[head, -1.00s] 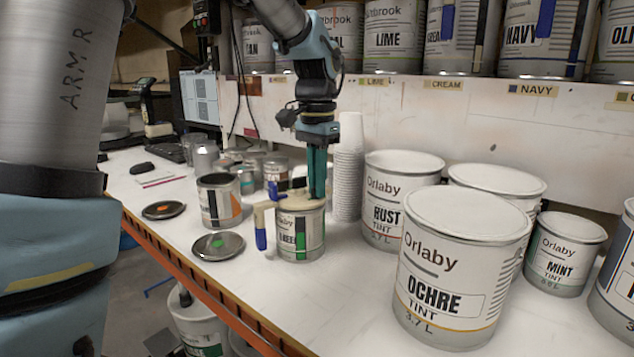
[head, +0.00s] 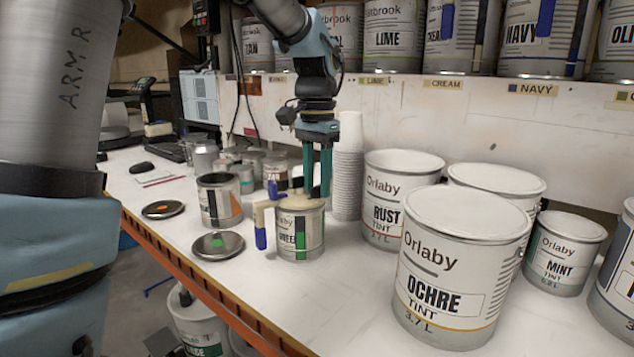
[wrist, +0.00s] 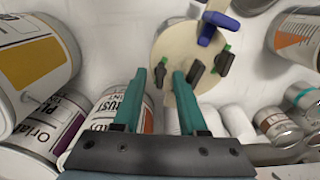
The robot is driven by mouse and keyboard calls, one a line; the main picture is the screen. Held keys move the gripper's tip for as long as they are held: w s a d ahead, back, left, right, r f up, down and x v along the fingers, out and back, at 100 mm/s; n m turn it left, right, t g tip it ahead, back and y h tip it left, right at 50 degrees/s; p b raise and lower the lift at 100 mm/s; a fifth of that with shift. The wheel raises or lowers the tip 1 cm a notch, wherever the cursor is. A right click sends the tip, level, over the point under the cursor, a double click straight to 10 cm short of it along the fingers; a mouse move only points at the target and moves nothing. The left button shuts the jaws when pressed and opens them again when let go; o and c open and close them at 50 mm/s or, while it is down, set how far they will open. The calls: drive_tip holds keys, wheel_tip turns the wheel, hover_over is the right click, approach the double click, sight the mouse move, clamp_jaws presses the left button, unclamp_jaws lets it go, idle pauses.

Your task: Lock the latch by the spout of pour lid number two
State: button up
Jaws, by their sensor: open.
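A cream pour lid (head: 301,202) sits on a can with a green label stripe (head: 300,238); the lid also shows in the wrist view (wrist: 172,45). Its pale spout (head: 261,218) sticks out to the left in the head view, with blue parts beside it (head: 261,239). In the wrist view a blue latch (wrist: 208,34) lies by the spout. Dark clips with green bits sit on the lid, one (wrist: 160,74) between my fingertips in that view. My gripper (head: 318,194) is open, pointing down at the lid's right side. Contact is unclear. No lid number is readable.
An open can with an orange stripe (head: 218,203) and two loose metal lids (head: 218,245) (head: 163,209) are to the left. A stack of white cups (head: 349,170) stands close behind my gripper. Large cans, including RUST (head: 392,205) and OCHRE (head: 458,275), crowd the right.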

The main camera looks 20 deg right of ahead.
sight(317, 186)
wheel_tip(317, 186, up, 10)
drive_tip(key=b, duration=0.1)
drive_tip(key=shift+r, duration=0.25)
drive_tip(key=shift+a+p, duration=0.1)
drive_tip(key=shift+p, duration=0.2)
idle(0.3)
wheel_tip(317, 186, down, 11)
drive_tip(key=shift+r+p, duration=0.15)
drive_tip(key=shift+p, duration=0.45)
clamp_jaws()
idle(0.6)
